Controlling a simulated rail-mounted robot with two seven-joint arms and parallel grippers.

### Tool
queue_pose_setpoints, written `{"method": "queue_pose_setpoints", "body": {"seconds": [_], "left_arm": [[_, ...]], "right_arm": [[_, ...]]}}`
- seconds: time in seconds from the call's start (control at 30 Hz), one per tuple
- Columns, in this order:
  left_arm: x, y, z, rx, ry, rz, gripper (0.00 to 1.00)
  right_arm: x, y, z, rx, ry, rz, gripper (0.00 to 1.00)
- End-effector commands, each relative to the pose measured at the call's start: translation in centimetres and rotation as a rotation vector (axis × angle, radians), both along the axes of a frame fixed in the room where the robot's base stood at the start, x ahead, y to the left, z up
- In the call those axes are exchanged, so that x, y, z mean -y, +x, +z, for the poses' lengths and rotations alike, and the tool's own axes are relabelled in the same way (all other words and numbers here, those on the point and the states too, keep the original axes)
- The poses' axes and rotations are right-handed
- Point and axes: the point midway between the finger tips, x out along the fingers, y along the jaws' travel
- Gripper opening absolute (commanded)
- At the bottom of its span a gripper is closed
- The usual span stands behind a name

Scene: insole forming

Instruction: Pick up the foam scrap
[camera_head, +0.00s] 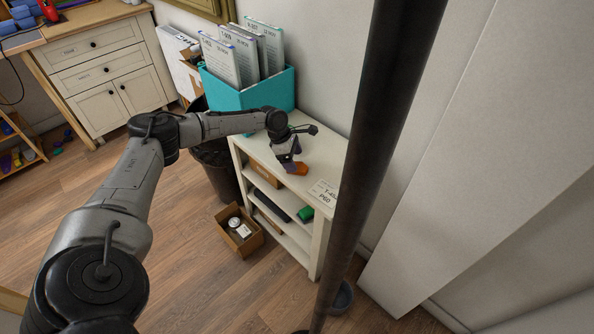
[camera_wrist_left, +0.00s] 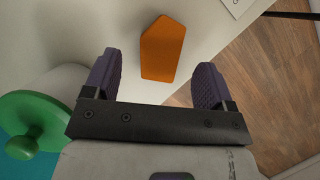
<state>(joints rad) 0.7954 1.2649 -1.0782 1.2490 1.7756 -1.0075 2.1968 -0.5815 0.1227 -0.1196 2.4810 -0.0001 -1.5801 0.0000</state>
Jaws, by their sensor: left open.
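The foam scrap (camera_wrist_left: 165,49) is a flat orange piece with a pointed corner, lying on the white shelf top (camera_wrist_left: 95,25). In the head view the orange scrap (camera_head: 297,169) shows just beside my left gripper (camera_head: 290,165), partly hidden by it. In the left wrist view my left gripper (camera_wrist_left: 157,85) is open, with its two purple ridged fingers wide apart. The scrap lies ahead of the gap between the fingertips, and neither finger appears to touch it. My right gripper is not in view.
A teal box (camera_head: 250,93) with several upright folders stands at the back of the white shelf unit (camera_head: 315,152). A label card (camera_head: 324,193) lies near its front end. A dark post (camera_head: 375,150) crosses the head view. A cardboard box (camera_head: 239,231) sits on the floor.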

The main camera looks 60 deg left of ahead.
Motion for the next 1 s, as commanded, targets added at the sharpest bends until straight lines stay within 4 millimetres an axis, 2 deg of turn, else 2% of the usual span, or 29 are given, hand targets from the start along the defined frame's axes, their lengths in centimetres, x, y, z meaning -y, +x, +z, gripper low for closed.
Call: {"method": "queue_pose_setpoints", "body": {"seconds": [0.03, 0.2, 0.57, 1.0], "left_arm": [[0.2, 0.2, -1.1, 0.001, -0.001, 0.0, 0.78], [0.7, 0.7, -2.5, 0.001, 0.0, 0.0, 0.78], [0.8, 0.9, -2.9, 0.001, 0.001, 0.0, 0.78], [0.8, 0.9, -2.9, 0.001, 0.001, 0.0, 0.36]], "right_arm": [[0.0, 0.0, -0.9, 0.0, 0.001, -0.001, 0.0], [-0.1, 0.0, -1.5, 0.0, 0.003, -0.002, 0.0], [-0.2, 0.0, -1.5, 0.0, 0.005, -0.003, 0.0], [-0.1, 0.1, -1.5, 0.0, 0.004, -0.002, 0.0]]}}
